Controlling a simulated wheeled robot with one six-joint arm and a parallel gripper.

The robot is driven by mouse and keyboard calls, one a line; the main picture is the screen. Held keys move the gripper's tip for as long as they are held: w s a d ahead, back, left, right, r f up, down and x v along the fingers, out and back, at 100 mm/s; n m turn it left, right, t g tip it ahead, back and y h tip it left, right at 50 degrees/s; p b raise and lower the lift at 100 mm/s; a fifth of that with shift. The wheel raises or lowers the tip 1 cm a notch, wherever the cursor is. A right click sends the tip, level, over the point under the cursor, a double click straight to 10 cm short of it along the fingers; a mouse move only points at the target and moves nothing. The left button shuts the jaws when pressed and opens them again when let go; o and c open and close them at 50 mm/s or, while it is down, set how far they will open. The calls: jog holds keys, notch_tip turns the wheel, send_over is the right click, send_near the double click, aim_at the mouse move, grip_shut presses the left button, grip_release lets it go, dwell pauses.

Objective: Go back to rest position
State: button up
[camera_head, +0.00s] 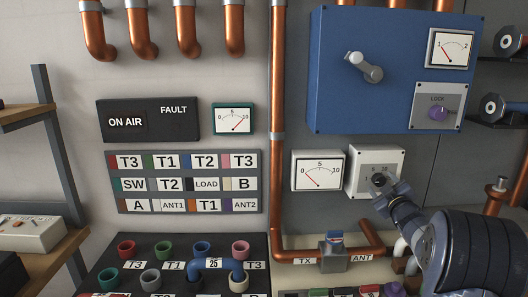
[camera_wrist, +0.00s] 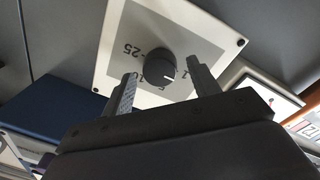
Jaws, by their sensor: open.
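My gripper (camera_head: 388,186) is in front of a small white panel (camera_head: 363,158) with a dial knob, right of the 0–10 gauge, and partly covers it. In the wrist view my gripper (camera_wrist: 160,88) is open, its two fingers apart on either side of the black knob (camera_wrist: 160,67). The knob stands on a grey plate with numbers, among them 1, 10 and 25, and its white pointer line faces towards the 1. I cannot tell whether the fingers touch the knob. My arm comes in from the lower right in the head view.
A copper pipe (camera_head: 278,130) runs down the wall to the left. A patch panel (camera_head: 170,275) with coloured sockets and a blue cable is at lower left. Shelves stand at both sides.

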jog(key=shift+r+m+p, duration=0.15)
jog(key=shift+m+p, duration=0.95)
jog(key=shift+p, duration=0.5)
jog(key=shift+r+m+p, duration=0.1)
jog(key=shift+m+p, duration=1)
jog(key=shift+p, duration=0.5)
jog(key=shift+f+m+p, duration=0.15)
jog(key=shift+m+p, duration=0.35)
jog(key=shift+p, duration=0.15)
jog(key=shift+f, duration=0.1)
